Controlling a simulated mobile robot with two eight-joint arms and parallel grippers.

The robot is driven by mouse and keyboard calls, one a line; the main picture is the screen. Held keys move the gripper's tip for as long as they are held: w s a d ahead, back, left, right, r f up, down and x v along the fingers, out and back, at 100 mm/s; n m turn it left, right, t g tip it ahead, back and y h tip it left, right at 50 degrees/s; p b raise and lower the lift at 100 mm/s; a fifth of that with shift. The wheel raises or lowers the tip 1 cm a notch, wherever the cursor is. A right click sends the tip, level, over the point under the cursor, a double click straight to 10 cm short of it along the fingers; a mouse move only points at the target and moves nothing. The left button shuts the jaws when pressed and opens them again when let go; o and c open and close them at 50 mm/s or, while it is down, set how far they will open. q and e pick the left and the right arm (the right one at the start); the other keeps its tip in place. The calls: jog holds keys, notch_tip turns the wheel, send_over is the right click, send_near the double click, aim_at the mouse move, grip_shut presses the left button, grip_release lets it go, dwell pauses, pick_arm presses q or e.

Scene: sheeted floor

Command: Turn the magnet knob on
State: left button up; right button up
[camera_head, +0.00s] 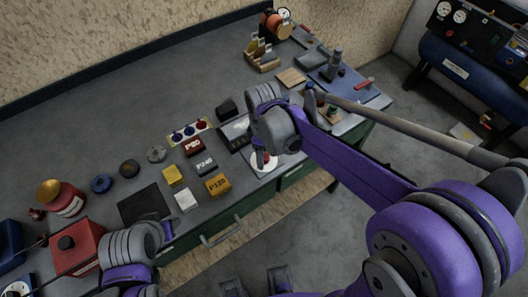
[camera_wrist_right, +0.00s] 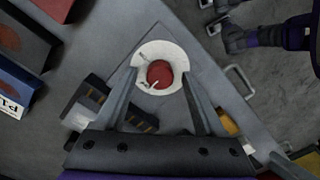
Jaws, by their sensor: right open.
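The magnet knob is a round red cap on a white disc (camera_head: 258,168) near the front edge of the bench. In the right wrist view the red knob (camera_wrist_right: 160,75) sits at the centre of its white disc, with small marks on the disc. My right gripper (camera_wrist_right: 160,82) is open, its fingers on either side of the knob; I cannot tell whether they touch it. In the head view the right hand (camera_head: 275,130) is over the disc and partly hides it. My left wrist (camera_head: 130,245) is at the lower left; its finger state is unclear.
Labelled blocks (camera_head: 205,164), a yellow block (camera_head: 172,176) and a dark square pad (camera_head: 143,205) lie left of the disc. A red box (camera_head: 77,250) stands at the far left. A drawer handle (camera_head: 222,232) juts from the bench front. Tools stand at the back.

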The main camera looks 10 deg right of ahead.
jog(key=shift+c, duration=0.2)
grip_shut()
pick_arm(q)
jog(key=shift+f, duration=0.1)
pick_arm(e)
jog(key=shift+m, duration=0.4)
pick_arm(q)
jog(key=shift+s+f+b, duration=0.1)
jog(key=shift+f+b, duration=0.2)
pick_arm(e)
jog(key=m, duration=0.3)
jog(key=shift+m, duration=0.4)
pick_arm(q)
jog(key=shift+f, duration=0.25)
pick_arm(e)
jog(key=m, duration=0.4)
jog(key=shift+m, duration=0.3)
pick_arm(q)
jog(key=shift+s+f+b, duration=0.1)
jog(key=shift+f+b, duration=0.1)
jog(key=shift+b, duration=0.2)
pick_arm(e)
jog(key=m, duration=0.4)
pick_arm(q)
jog(key=shift+f, duration=0.1)
pick_arm(e)
jog(key=shift+m, duration=2.4)
